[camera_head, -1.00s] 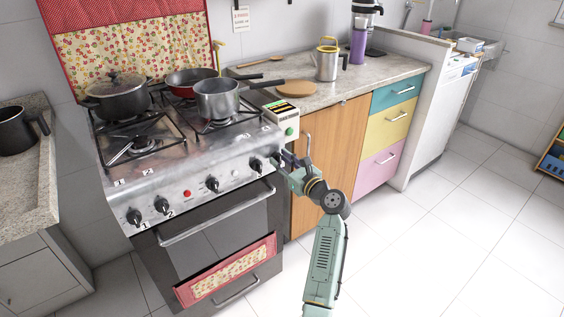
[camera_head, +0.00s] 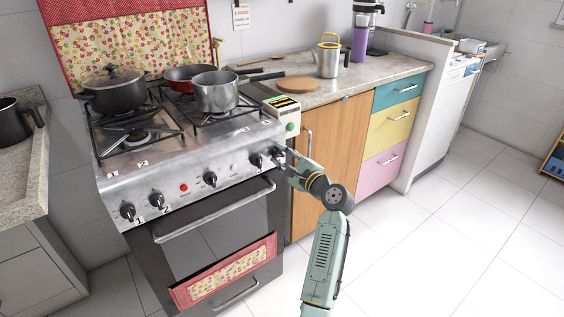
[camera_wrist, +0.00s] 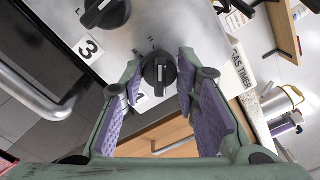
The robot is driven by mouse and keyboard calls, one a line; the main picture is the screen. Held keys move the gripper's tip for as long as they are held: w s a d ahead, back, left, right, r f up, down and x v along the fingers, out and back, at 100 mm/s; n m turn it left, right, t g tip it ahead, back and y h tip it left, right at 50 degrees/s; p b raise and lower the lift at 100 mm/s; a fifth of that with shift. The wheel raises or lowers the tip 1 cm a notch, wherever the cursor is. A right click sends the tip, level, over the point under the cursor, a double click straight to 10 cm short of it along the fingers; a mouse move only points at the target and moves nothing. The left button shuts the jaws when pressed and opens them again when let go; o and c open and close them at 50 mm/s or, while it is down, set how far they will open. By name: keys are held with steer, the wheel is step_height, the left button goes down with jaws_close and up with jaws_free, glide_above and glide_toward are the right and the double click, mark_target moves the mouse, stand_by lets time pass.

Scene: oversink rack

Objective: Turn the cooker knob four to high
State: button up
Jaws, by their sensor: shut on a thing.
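The cooker (camera_head: 190,165) has a row of black knobs along its steel front panel. Knob four (camera_head: 256,160) is the rightmost one, and it also shows in the wrist view (camera_wrist: 158,76) between my fingers. Its raised bar with a white mark runs roughly up and down in the wrist view. My gripper (camera_head: 277,157) is at knob four from the right, shut on it, with purple finger pads (camera_wrist: 160,85) on both sides. The number label beside it is partly hidden by the left finger. Knob three (camera_wrist: 106,12) shows next to its "3" label.
A silver pot (camera_head: 217,95), a red pan (camera_head: 190,76) and a black lidded pot (camera_head: 115,90) stand on the cooker. A timer box (camera_head: 284,112) sits just above my gripper. The oven handle (camera_head: 215,212) runs below the knobs.

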steer(key=shift+f+n+b, duration=0.1)
steer(key=shift+n+b, duration=0.85)
steer(key=shift+n, duration=0.65)
steer(key=o, duration=1.1)
steer(key=shift+o, duration=0.2)
steer(key=v, duration=1.2)
